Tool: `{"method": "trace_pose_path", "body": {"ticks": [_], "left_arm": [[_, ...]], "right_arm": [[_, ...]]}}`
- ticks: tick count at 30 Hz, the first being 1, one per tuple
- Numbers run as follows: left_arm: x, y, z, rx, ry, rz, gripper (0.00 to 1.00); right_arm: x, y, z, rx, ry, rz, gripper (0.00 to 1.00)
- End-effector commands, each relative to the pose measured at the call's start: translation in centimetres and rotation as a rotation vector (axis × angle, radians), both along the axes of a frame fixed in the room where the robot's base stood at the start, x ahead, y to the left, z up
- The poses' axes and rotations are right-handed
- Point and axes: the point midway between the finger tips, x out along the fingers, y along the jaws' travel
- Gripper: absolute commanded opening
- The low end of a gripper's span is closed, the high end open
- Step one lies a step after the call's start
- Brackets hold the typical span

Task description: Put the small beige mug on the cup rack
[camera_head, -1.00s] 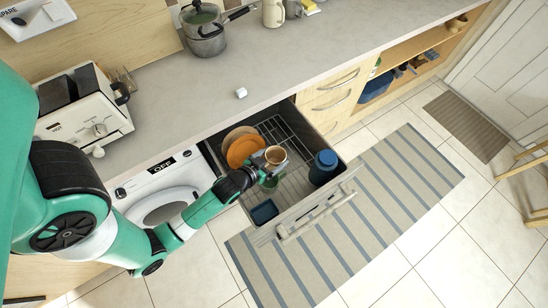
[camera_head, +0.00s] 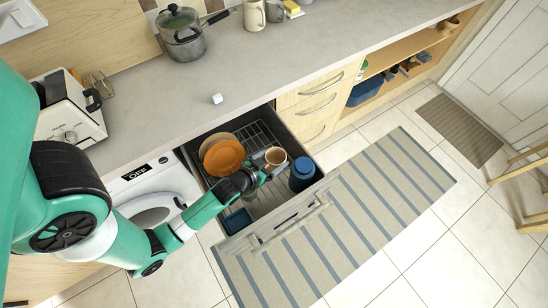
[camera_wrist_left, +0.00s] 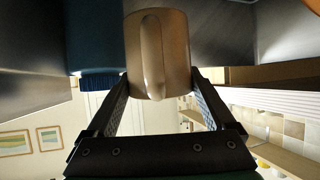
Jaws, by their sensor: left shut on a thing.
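The small beige mug (camera_head: 274,156) is above the open drawer, left of a dark blue lidded container (camera_head: 302,174). My left gripper (camera_head: 264,171) is shut on it. In the left wrist view the mug (camera_wrist_left: 174,45) sits between the fingertips (camera_wrist_left: 161,80), its handle facing the camera. The wire rack (camera_head: 259,134) lies inside the drawer, partly hidden by plates, the mug and my arm. I cannot tell whether the mug touches the rack. My right gripper is not in view.
An orange plate (camera_head: 223,158) and a beige plate (camera_head: 214,141) stand in the drawer's back left. A small blue dish (camera_head: 238,221) is at its front left. The drawer front (camera_head: 288,222) bounds it. The counter (camera_head: 300,60) is above, with a small white cube (camera_head: 217,99).

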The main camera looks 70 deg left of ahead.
Motion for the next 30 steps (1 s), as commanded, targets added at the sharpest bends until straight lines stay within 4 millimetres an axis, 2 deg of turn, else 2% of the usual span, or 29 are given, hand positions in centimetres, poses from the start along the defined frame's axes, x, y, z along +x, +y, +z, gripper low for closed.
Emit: {"method": "trace_pose_path", "body": {"ticks": [1,16,21,30], "left_arm": [[0.0,0.0,-0.8,0.001,-0.002,0.000,0.05],[0.1,0.0,-6.5,0.002,-0.001,0.000,0.05],[0.1,0.0,-7.2,0.002,-0.002,0.000,0.05],[0.1,0.0,-7.1,0.002,-0.002,0.000,0.05]], "right_arm": [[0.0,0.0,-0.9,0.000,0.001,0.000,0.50],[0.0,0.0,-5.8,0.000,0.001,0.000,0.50],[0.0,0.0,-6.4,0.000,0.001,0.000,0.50],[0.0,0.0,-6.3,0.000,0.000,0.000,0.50]]}}
